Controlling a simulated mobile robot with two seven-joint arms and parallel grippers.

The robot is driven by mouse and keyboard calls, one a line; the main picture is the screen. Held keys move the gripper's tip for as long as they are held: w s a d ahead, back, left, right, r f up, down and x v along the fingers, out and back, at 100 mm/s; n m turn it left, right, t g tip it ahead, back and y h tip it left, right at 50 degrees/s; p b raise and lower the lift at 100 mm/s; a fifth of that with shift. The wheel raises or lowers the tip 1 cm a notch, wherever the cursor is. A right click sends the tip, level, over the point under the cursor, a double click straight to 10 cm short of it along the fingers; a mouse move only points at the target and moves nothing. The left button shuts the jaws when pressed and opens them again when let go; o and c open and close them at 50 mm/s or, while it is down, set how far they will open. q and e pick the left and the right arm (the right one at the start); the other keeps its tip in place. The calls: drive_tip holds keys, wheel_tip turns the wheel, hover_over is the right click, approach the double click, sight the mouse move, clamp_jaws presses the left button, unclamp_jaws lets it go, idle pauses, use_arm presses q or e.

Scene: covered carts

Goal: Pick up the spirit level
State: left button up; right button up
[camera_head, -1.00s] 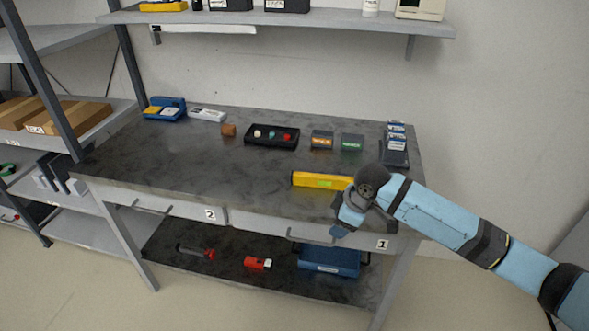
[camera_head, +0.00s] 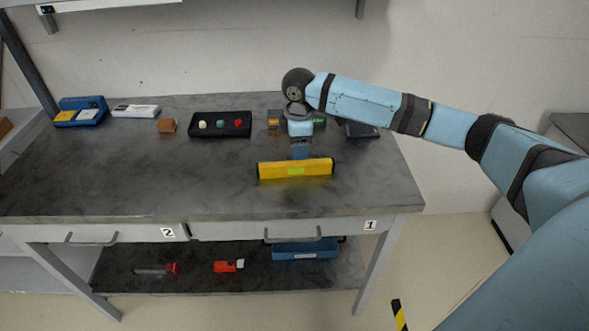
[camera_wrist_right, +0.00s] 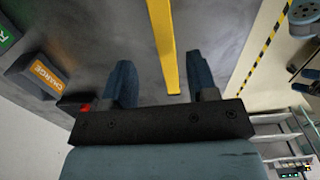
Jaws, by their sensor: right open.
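The yellow spirit level (camera_head: 270,171) lies on the dark workbench top (camera_head: 110,185) near its front edge, with a green vial window in its middle. My right gripper (camera_head: 301,155) is above and just behind the level in the head view. In the right wrist view my right gripper (camera_wrist_right: 160,82) is open, and the yellow level (camera_wrist_right: 164,45) runs lengthwise between its two fingers. I see no contact between the fingers and the level. My left gripper is not in view.
Behind the level stand a black tray (camera_head: 212,134) with small coloured pieces, a brown block (camera_head: 167,126), and an orange-labelled box (camera_head: 273,120). A blue case (camera_head: 80,112) and a white device (camera_head: 135,110) are at the back left. The bench's left middle is clear.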

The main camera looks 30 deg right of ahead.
sight(295, 163)
drive_tip(key=shift+a+f, duration=0.15)
drive_tip(key=shift+f, duration=1)
drive_tip(key=shift+a+f, duration=0.2)
drive_tip(key=shift+f, duration=0.95)
drive_tip(key=shift+a+f, duration=0.15)
drive_tip(key=shift+f, duration=1)
drive_tip(key=shift+r, duration=0.1)
clamp_jaws()
